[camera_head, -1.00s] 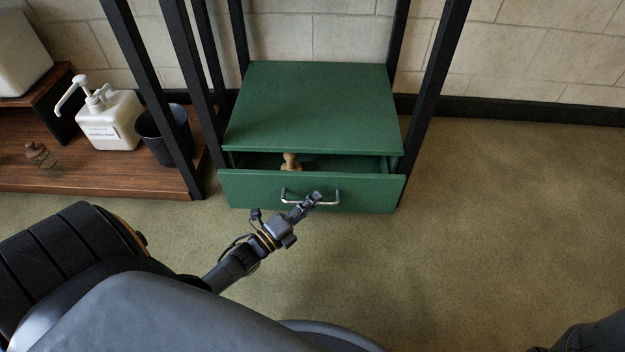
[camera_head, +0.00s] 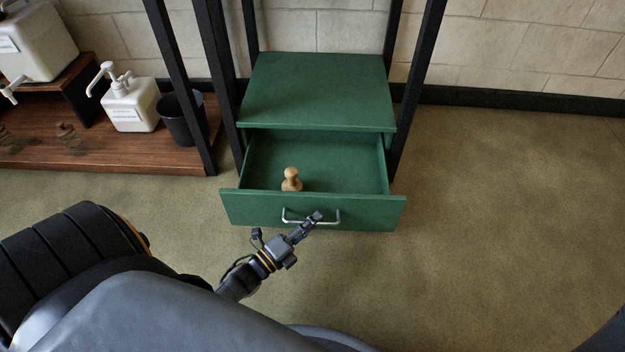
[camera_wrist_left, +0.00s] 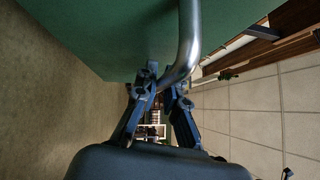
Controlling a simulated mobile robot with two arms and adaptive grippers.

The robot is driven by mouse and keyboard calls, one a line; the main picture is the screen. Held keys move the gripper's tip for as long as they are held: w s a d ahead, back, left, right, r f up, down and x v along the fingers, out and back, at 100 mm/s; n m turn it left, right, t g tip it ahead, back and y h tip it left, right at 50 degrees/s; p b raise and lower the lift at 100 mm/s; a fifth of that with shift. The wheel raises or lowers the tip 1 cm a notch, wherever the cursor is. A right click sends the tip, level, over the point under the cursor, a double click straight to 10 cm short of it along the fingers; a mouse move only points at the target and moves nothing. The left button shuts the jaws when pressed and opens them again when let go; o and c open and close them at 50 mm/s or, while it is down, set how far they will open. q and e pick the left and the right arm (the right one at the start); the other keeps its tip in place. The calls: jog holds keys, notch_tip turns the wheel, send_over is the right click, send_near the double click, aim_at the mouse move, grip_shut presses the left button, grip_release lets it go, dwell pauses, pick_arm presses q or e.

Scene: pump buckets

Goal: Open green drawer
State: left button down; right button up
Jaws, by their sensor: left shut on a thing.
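The green drawer (camera_head: 240,209) stands well out of its green cabinet (camera_head: 318,88), and its inside shows. A small wooden peg-like piece (camera_head: 291,180) stands upright in it. The silver bar handle (camera_head: 296,221) is on the drawer front. In the left wrist view the two fingers (camera_wrist_left: 162,92) are on either side of the curved metal handle (camera_wrist_left: 187,40), close to the green front. My right gripper is not in view.
Black frame posts (camera_head: 418,85) stand on both sides of the cabinet. A wooden platform (camera_head: 110,160) at left holds a white pump bottle (camera_head: 131,105) and a dark bucket (camera_head: 180,120). The floor (camera_head: 500,220) at right is clear.

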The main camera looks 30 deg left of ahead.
pick_arm(q)
jog(key=c, duration=1.4)
grip_release()
jog(key=shift+s, duration=0.1)
jog(key=v, duration=1.2)
